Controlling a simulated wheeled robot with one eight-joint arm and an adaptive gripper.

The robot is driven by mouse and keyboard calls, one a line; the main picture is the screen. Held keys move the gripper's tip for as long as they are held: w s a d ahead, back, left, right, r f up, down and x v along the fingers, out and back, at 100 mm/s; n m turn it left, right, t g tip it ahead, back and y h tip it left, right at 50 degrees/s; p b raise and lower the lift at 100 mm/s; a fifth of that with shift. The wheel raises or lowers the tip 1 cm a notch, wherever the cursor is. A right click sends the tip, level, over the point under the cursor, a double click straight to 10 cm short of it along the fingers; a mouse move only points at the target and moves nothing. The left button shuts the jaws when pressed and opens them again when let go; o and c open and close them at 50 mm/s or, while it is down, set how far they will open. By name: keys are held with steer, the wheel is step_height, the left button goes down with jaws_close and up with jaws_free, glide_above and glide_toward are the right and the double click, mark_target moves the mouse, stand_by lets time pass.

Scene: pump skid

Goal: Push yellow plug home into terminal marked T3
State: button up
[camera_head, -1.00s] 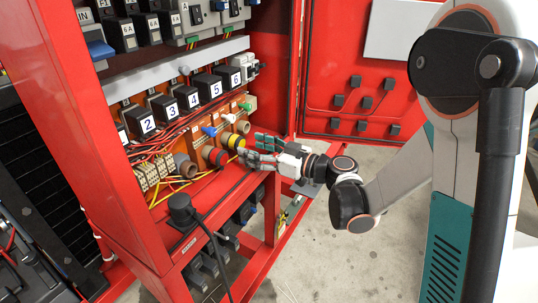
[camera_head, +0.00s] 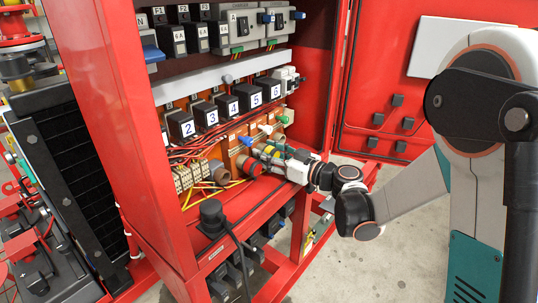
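The yellow plug (camera_head: 268,150) shows as a small patch of yellow at the row of sockets on the orange terminal panel low in the red cabinet. My gripper (camera_head: 268,154) is at this row, its fingers over and beside the yellow plug and hiding most of it. I cannot tell whether the fingers touch or grip it, nor how deep the plug sits. A red plug (camera_head: 248,165) is just left of my fingers. A blue plug (camera_head: 246,140) and a green plug (camera_head: 283,119) are above. The terminal markings are too small to read, so I cannot pick out T3.
Numbered black blocks (camera_head: 227,106) stand in a row above the sockets. Red wires and a beige terminal strip (camera_head: 190,178) lie left. A black connector with a cable (camera_head: 211,215) stands on the front ledge. The cabinet's open door (camera_head: 400,90) is at right.

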steer(key=c, duration=0.5)
steer(key=shift+o, duration=1.1)
steer(key=shift+c, duration=0.9)
steer(key=shift+d, duration=0.1)
steer(key=shift+b+v, duration=0.4)
steer(key=shift+v, duration=1.85)
steer(key=shift+w+f, duration=0.1)
